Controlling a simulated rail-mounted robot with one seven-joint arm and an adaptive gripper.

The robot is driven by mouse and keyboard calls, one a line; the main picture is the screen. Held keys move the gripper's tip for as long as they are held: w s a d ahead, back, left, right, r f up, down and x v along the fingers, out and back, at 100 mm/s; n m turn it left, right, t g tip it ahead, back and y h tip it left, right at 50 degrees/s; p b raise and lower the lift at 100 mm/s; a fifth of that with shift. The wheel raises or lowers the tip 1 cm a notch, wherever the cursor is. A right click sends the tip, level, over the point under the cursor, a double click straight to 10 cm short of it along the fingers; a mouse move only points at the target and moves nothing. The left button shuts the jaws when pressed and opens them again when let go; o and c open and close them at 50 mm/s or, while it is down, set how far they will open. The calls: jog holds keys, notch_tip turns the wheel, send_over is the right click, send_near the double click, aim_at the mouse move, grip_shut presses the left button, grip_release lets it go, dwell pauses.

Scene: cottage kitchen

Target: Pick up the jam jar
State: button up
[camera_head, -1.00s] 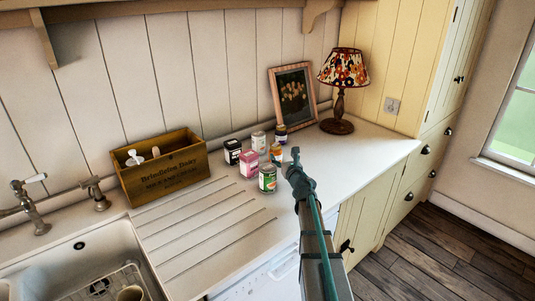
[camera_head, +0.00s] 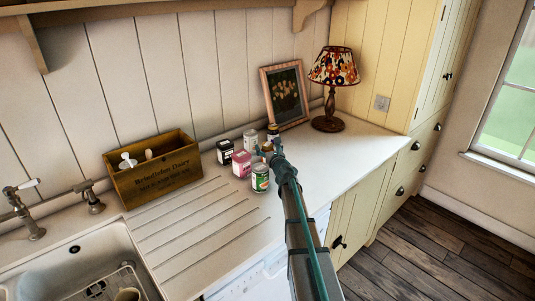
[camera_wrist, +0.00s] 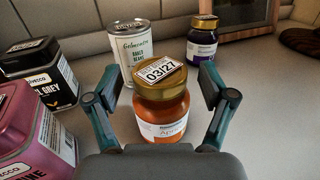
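An orange jar (camera_wrist: 165,115) with a gold lid and a partly readable "Apri..." label stands upright on the counter in the wrist view. My gripper (camera_wrist: 160,85) is open, with one finger on each side of this jar and visible gaps between. In the head view my gripper (camera_head: 276,162) mostly hides the orange jar. A second jar, dark purple with a gold lid (camera_wrist: 202,42), stands farther back to the right in the wrist view. It also shows in the head view (camera_head: 272,131).
A white can (camera_wrist: 130,45) stands just behind the orange jar. A black tin (camera_wrist: 42,75) and pink tin (camera_wrist: 35,130) are at left. A lamp (camera_head: 329,108) and picture frame (camera_head: 285,95) stand behind; counter right is clear.

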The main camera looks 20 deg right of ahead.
grip_shut()
jog(key=shift+r, duration=0.1)
